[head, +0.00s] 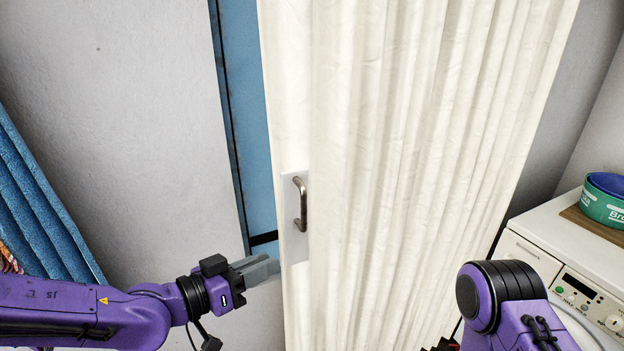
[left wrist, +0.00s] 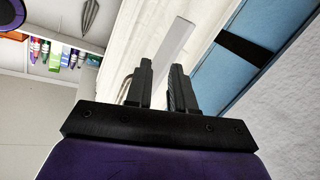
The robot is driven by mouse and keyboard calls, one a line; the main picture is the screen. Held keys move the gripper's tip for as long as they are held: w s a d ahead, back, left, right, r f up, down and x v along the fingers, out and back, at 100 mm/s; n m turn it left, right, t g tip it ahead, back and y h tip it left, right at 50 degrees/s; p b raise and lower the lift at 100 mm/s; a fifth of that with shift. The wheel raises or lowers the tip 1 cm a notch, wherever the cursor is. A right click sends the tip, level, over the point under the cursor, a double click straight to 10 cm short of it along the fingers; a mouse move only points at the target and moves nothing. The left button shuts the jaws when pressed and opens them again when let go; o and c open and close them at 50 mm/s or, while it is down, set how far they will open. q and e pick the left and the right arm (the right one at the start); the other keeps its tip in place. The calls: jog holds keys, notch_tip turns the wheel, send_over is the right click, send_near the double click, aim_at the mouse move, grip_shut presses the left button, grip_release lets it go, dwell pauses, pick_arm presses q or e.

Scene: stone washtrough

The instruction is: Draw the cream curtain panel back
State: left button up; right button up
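The cream curtain panel (head: 400,130) hangs in folds across the middle of the head view. A white plate (head: 293,235) with a bronze bar handle (head: 301,204) is on its left part. My left gripper (head: 268,268) is just left of and below the handle, near the plate's lower left edge. In the left wrist view its two fingers (left wrist: 162,70) stand apart with nothing held between them. The plate (left wrist: 160,58) shows beyond them, and part of the handle (left wrist: 125,88) shows left of the fingers. The handle is outside the finger gap. My right gripper's fingers are not visible.
A blue panel (head: 245,110) stands behind the curtain's left edge. A white washing machine (head: 560,240) with a green tub (head: 603,205) on it stands at right, near my right arm. Blue fabric (head: 40,205) hangs at far left. A bare wall lies between.

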pick_arm(q)
notch_tip(320, 180, up, 12)
jog(key=s+m+h, duration=0.1)
jog(key=m+h, duration=0.1)
jog(key=m, duration=0.3)
jog(key=p+x, duration=0.2)
jog(key=x, duration=0.9)
jog(key=shift+s+d+f+g+p, duration=0.3)
jog(key=shift+s, duration=0.1)
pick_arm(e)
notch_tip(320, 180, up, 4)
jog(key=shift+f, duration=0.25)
pick_arm(q)
grip_shut()
